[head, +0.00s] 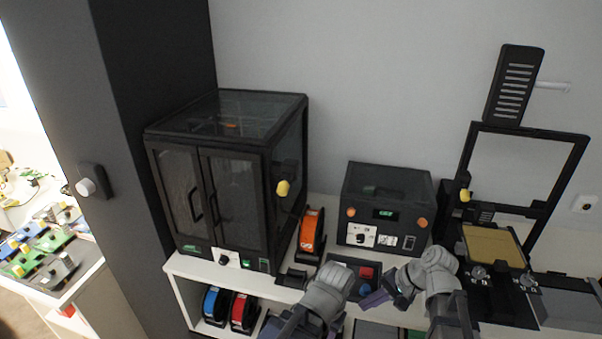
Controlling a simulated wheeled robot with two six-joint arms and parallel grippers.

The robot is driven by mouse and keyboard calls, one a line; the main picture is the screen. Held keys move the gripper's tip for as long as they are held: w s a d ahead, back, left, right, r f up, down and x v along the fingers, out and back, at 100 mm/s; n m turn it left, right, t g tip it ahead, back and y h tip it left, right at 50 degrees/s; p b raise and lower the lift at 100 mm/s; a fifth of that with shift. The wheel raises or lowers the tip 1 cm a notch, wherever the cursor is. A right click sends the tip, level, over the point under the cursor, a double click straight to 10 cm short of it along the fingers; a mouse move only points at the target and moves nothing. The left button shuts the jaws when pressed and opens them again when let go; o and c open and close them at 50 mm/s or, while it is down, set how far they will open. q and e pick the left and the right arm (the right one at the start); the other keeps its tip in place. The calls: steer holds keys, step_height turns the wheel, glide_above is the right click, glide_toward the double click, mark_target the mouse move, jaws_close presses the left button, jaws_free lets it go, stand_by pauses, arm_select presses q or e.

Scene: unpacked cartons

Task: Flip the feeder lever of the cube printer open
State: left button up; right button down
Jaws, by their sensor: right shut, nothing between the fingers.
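The cube printer seems to be the big black enclosed box (232,170) with two mesh doors, at the left of the white shelf. A yellow-tipped lever (283,188) sticks out on its right side; its exact position is hard to judge. My right gripper (374,298) is shut and empty, low in front of the shelf, well right of and below that lever. My left arm (325,293) shows at bottom centre. Its fingers are not clear against the dark items there.
An orange spool (311,234) stands right of the printer. A smaller dark box (386,205) and an open-frame printer (493,246) with its own yellow knob (464,195) stand farther right. A control box with a red button (366,272) lies near my right gripper. Spools (243,311) sit below.

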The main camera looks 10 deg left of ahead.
steer(key=w+a+r+m+y, duration=0.2)
steer(key=r+y, duration=0.2)
steer(key=r, duration=0.3)
steer(key=w+a+r+m+y, duration=0.2)
steer(key=r+m+y, duration=0.1)
steer(key=r, duration=0.4)
steer(key=w+a+r+m+y, duration=0.2)
steer(key=r+y, duration=0.3)
steer(key=r, duration=0.3)
steer(key=shift+w+a+m+g+y, duration=0.3)
steer(key=shift+w+m+g, duration=0.1)
steer(key=shift+w, duration=0.2)
steer(key=p, duration=0.2)
glide_toward(285, 184)
steer(key=w+a+f, duration=0.2)
steer(key=a+f, duration=0.2)
steer(key=f, duration=0.1)
steer(key=shift+s+a+r+p, duration=0.4)
steer(key=shift+a+r+p, duration=0.2)
steer(key=shift+r+p, duration=0.1)
steer(key=shift+s+a+r+p, duration=0.4)
steer(key=shift+a+r+p, duration=0.25)
steer(key=shift+r, duration=0.1)
